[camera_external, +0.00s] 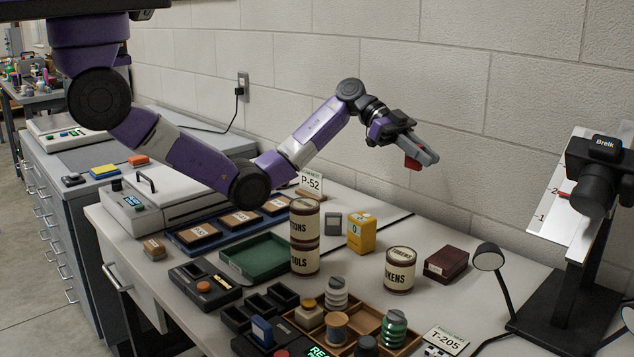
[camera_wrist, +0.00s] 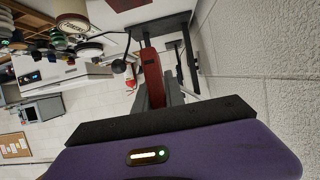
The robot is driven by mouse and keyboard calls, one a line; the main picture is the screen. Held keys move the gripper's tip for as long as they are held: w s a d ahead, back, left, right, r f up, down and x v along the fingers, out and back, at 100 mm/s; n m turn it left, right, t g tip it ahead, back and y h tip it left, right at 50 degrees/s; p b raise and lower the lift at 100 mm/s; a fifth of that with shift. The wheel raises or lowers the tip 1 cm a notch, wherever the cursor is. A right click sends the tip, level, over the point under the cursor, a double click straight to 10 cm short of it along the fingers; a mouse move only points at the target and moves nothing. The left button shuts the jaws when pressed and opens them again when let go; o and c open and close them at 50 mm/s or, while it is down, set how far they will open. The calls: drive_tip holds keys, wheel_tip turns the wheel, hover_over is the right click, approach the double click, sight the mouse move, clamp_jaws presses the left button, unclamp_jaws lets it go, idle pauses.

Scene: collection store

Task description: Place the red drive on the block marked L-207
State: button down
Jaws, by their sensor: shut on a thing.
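My gripper (camera_external: 428,157) is raised above the back of the table near the wall, shut on the red drive (camera_external: 412,163). The drive hangs from the near side of the fingers, clear of everything below. The wrist view shows the red drive (camera_wrist: 153,80) between the dark fingers. Several dark blocks with brown labelled tops, such as one block (camera_external: 193,233), lie in a row on a blue tray (camera_external: 178,244) at the left. Their markings are too small to read, so I cannot tell which block is L-207.
A green tray (camera_external: 262,270), two stacked tins (camera_external: 304,238), a yellow box (camera_external: 361,233), a token tin (camera_external: 399,270) and a dark red box (camera_external: 446,264) stand mid-table. A wooden organiser (camera_external: 405,340) is in front. A camera stand (camera_external: 545,322) and lamp (camera_external: 489,258) stand at right.

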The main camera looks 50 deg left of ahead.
drive_tip(key=s+d+r+p, duration=0.2)
drive_tip(key=d+r+p, duration=0.15)
drive_tip(key=d, duration=0.25)
drive_tip(key=r+p, duration=0.1)
drive_tip(key=p, duration=0.3)
hover_over(451, 266)
wheel_tip(451, 266, down, 14)
drive_tip(key=shift+f, duration=2.75)
drive_tip(key=shift+f+b, duration=0.2)
drive_tip(key=shift+b, duration=0.1)
drive_tip(key=c, duration=1.4)
unclamp_jaws()
drive_tip(key=shift+r, duration=0.1)
